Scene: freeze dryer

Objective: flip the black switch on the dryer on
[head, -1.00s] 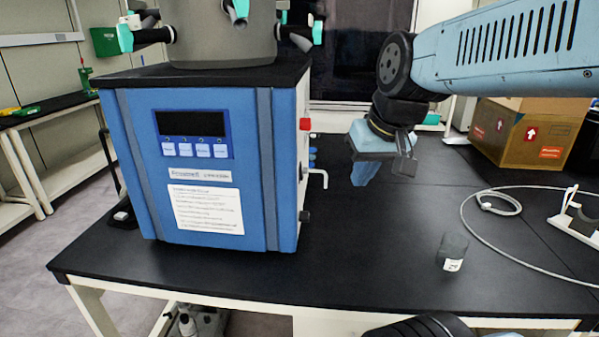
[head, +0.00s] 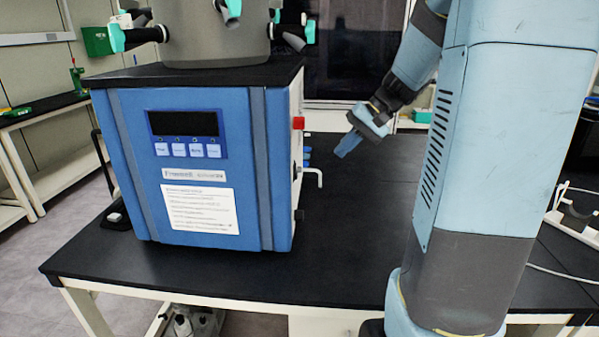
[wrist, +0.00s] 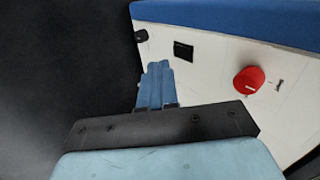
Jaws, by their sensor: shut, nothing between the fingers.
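The blue freeze dryer (head: 245,200) stands on the black table, with its white right side seen edge-on in the head view. In the wrist view that side panel (wrist: 215,55) carries a small black rectangular switch (wrist: 183,51) and a red knob (wrist: 249,80). Which way the switch is set is too small to tell. My gripper (head: 342,152) is shut and empty, to the right of the dryer's side and apart from it in the head view. In the wrist view its blue fingers (wrist: 157,68) point toward the panel, with their tips just left of and below the switch.
A bent white spout (head: 313,175) sticks out of the dryer's right side, near my fingers. The red knob also shows in the head view (head: 298,123). A small black fitting (wrist: 140,36) sits at the panel's left end. The table (head: 350,240) in front of the spout is clear.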

